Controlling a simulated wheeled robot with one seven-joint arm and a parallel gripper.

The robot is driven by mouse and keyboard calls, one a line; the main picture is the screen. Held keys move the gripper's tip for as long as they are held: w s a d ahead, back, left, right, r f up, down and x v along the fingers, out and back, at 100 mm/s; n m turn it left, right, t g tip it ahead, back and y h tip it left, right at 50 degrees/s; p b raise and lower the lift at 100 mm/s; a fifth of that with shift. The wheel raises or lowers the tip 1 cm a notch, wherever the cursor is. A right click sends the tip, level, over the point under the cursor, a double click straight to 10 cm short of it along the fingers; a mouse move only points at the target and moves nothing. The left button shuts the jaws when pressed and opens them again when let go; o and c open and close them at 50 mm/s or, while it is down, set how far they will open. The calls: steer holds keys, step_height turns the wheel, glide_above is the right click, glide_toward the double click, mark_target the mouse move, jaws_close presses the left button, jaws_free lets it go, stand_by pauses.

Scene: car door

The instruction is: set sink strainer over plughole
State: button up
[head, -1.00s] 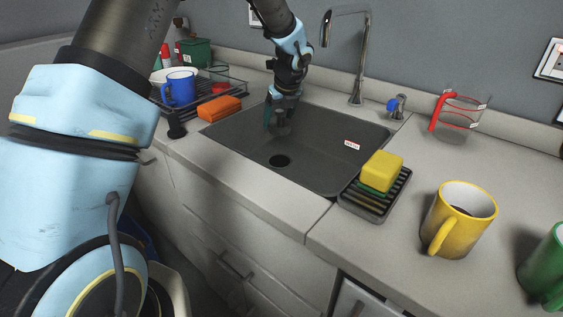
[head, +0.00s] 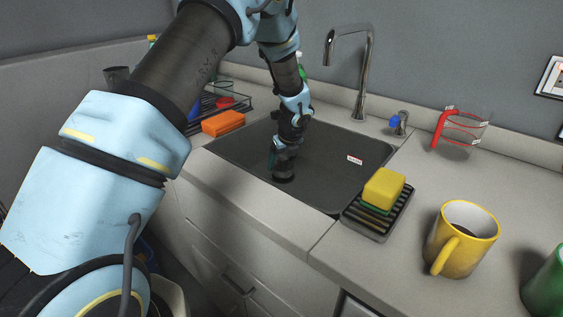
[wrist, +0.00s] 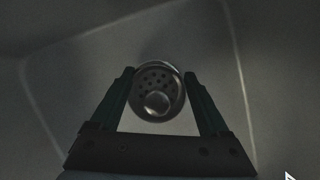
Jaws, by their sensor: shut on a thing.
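The sink strainer (wrist: 157,86) is a round, grey metal disc with holes and a knob, seen face-on in the wrist view. My gripper (wrist: 158,76) is shut on it, with a dark finger against each side of its rim. In the head view my gripper (head: 282,172) points down, low in the dark grey sink (head: 333,163). The plughole does not show in either view now; my gripper and the strainer cover its place. Whether the strainer touches the sink floor cannot be told.
A yellow sponge (head: 383,188) sits on a black rack (head: 376,215) at the sink's front right. The tap (head: 362,75) stands behind the sink. An orange sponge (head: 223,123) lies at its left. A yellow mug (head: 460,243) and measuring jug (head: 462,130) stand right.

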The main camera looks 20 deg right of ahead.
mark_target(283, 155)
steer(key=shift+f, duration=0.1)
steer(key=shift+f, duration=0.15)
steer(key=o, duration=1.3)
steer(key=shift+o, duration=0.2)
steer(key=shift+r, duration=0.45)
steer(key=shift+b+v, duration=0.55)
steer(key=shift+v, duration=3.05)
